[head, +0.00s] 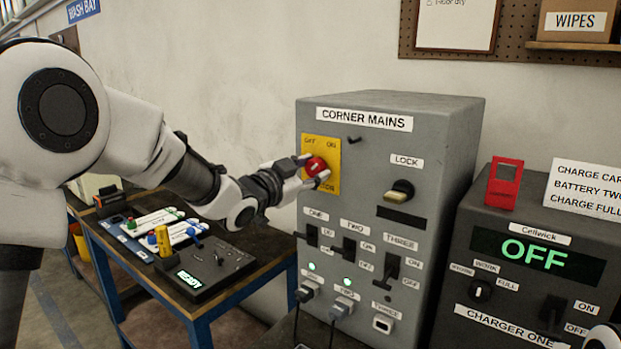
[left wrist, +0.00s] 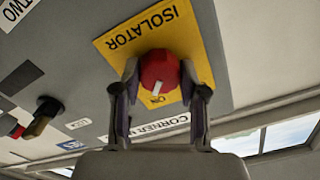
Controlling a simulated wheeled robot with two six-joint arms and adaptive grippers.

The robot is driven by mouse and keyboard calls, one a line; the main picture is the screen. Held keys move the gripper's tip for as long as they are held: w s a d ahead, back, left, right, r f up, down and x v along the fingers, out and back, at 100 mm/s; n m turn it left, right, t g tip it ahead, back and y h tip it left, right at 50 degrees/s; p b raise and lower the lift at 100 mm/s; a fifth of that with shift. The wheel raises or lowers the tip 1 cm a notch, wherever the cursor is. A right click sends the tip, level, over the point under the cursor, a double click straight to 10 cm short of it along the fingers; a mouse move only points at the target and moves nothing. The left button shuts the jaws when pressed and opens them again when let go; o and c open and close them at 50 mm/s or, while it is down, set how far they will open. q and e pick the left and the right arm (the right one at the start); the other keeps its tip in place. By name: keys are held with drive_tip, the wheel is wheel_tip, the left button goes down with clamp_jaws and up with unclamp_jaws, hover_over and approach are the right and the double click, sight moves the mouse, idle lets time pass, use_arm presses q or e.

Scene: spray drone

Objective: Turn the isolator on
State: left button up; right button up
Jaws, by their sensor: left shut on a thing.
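The isolator is a red round knob (head: 316,166) on a yellow plate (head: 333,150) at the upper left of the grey CORNER MAINS box (head: 455,150). The plate reads OFF at upper left and ON at upper right. My left gripper (head: 318,172) is shut on the knob, one finger on each side. In the left wrist view the knob (left wrist: 158,75) sits between the fingers of my left gripper (left wrist: 160,92). Its white mark points toward the ON label (left wrist: 157,99). The OFF label is hidden there. My right gripper is not in view.
Below are a LOCK key switch (head: 399,191), several black levers and plugged sockets. A charger (head: 525,265) reading OFF stands right, with a red tag (head: 504,183) on top. A blue-framed table (head: 190,312) with a control board (head: 210,268) lies left, below my left arm.

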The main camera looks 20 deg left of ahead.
use_arm(q)
drive_tip(key=shift+r, duration=0.2)
idle(0.4)
drive_tip(key=o, duration=1.1)
drive_tip(key=shift+o, duration=0.2)
drive_tip(key=shift+f, duration=0.1)
drive_tip(key=shift+s, duration=0.1)
drive_tip(key=v, duration=1.1)
drive_tip(key=shift+s, duration=0.4)
drive_tip(key=shift+a, duration=0.1)
